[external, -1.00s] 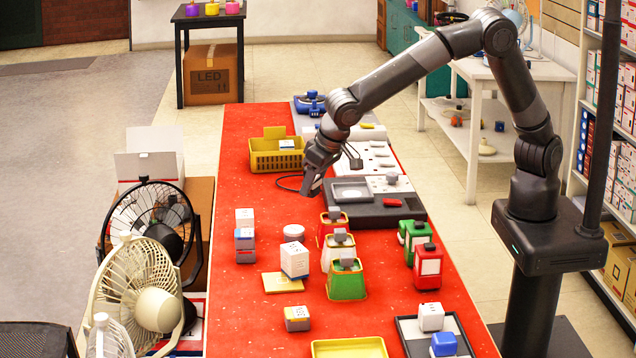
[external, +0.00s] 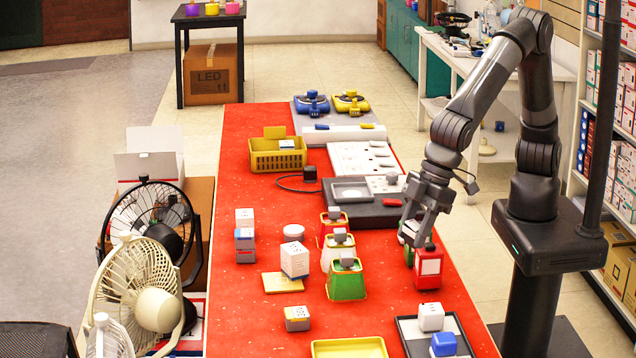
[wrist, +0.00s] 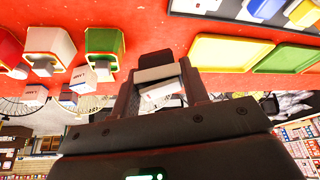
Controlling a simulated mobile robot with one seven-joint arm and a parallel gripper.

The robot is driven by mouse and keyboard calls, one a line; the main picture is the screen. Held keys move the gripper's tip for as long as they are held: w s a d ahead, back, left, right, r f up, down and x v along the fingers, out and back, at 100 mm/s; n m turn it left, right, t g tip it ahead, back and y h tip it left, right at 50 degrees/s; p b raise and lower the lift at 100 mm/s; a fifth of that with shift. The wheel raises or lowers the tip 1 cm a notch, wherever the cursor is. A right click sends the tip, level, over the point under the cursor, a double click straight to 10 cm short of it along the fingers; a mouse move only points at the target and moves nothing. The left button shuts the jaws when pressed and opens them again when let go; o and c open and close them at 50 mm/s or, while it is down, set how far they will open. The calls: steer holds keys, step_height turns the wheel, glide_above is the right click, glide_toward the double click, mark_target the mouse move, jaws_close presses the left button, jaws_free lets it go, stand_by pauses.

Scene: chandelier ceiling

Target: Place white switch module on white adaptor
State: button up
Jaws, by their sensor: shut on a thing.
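My gripper (external: 416,234) is low at the table's right side, above and partly in front of the red and green holders. A white cube with socket-like marks (external: 294,258), possibly the white adaptor, stands on the red table left of the coloured pots, well left of my gripper. Another white block (external: 431,316) sits on the dark tray at the front right.
Red, white and green pots (external: 346,280) stand mid-table. The red holder (external: 428,268) is close beneath my gripper. A stacked block (external: 245,245), a yellow plate (external: 282,283) and a yellow tray (external: 349,348) lie left and front. Bare red table (external: 262,205) is at left.

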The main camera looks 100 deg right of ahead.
glide_above(426, 310)
steer(key=s, duration=0.1)
steer(key=f, duration=0.3)
steer(key=d+f, duration=0.1)
steer(key=f, duration=0.1)
steer(key=shift+s+f, duration=0.2)
steer(key=shift+f, duration=0.05)
steer(key=shift+a+f, duration=0.1)
steer(key=shift+f, duration=1.95)
steer(key=o, duration=1)
steer(key=shift+f, duration=0.15)
steer(key=shift+c, duration=0.2)
steer(key=v, duration=1.2)
